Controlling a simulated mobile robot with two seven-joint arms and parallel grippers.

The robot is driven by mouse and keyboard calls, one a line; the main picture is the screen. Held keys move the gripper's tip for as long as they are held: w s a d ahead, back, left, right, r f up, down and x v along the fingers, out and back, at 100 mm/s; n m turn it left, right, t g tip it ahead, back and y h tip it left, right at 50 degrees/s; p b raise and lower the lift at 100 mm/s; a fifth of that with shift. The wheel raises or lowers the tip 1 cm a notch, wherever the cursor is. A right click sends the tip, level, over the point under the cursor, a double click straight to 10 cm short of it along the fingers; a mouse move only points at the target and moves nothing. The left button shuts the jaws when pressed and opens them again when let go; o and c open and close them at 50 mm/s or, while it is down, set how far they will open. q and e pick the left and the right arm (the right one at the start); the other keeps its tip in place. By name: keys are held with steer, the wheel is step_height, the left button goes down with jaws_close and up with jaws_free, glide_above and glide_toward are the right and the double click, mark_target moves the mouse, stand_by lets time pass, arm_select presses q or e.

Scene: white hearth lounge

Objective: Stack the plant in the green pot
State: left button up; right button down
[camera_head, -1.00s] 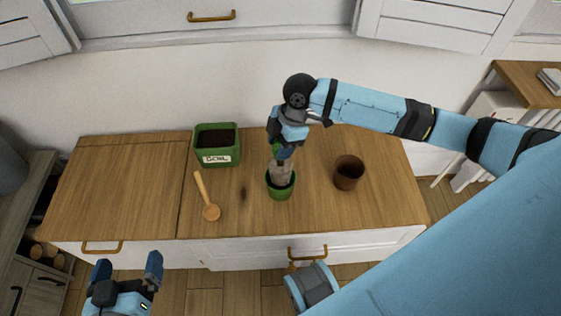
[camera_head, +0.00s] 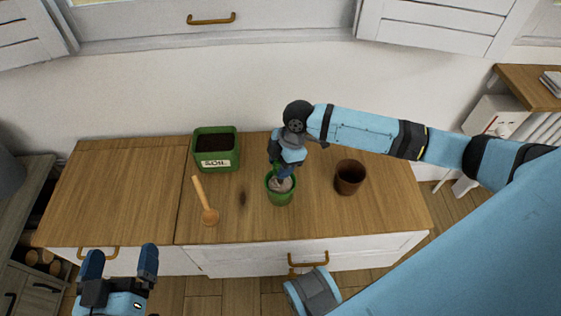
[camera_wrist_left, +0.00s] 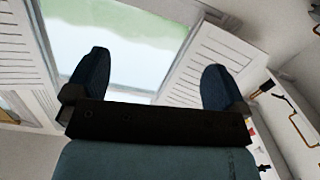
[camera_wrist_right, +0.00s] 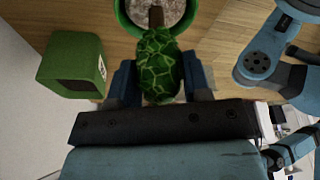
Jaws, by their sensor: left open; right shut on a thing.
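The green pot (camera_head: 281,196) stands on the wooden counter; its rim also shows in the right wrist view (camera_wrist_right: 125,15).
A green soil box (camera_head: 216,150) stands at the back, left of the pot. A wooden scoop (camera_head: 205,202) lies left of the pot. An empty brown pot (camera_head: 349,178) stands to the right. The counter's left part (camera_head: 110,195) is clear.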

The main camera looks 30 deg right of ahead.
steer(key=c, duration=0.6)
jaws_free()
arm_select(q)
steer(key=shift+f, duration=0.1)
arm_select(e)
steer(key=shift+o, duration=0.2)
steer(key=shift+r, duration=0.25)
steer(key=v, duration=0.3)
steer(key=shift+a+p, duration=0.1)
steer(key=shift+p, duration=0.3)
steer(key=p+v, duration=0.2)
steer(key=v, duration=0.7)
steer(key=s+a+f+m+t+y, duration=0.2)
steer(key=s+a+f, duration=0.1)
steer(key=a, duration=0.4)
steer(key=s+a+f+m+t+y, duration=0.2)
steer(key=s+a+m+t, duration=0.1)
steer(key=a, duration=0.3)
arm_select(q)
step_height(320, 180, down, 6)
steer(key=s+a+g+y, duration=0.2)
steer(key=g, duration=0.1)
steer(key=shift+a, duration=0.4)
arm_select(e)
steer(key=s+d+r+m+t+h, duration=0.1)
steer(key=s+r+m+t+h, duration=0.1)
steer(key=s+m+t, duration=0.5)
steer(key=s+m, duration=0.2)
steer(key=shift+d+m+h, duration=0.3)
steer(key=shift+d, duration=0.1)
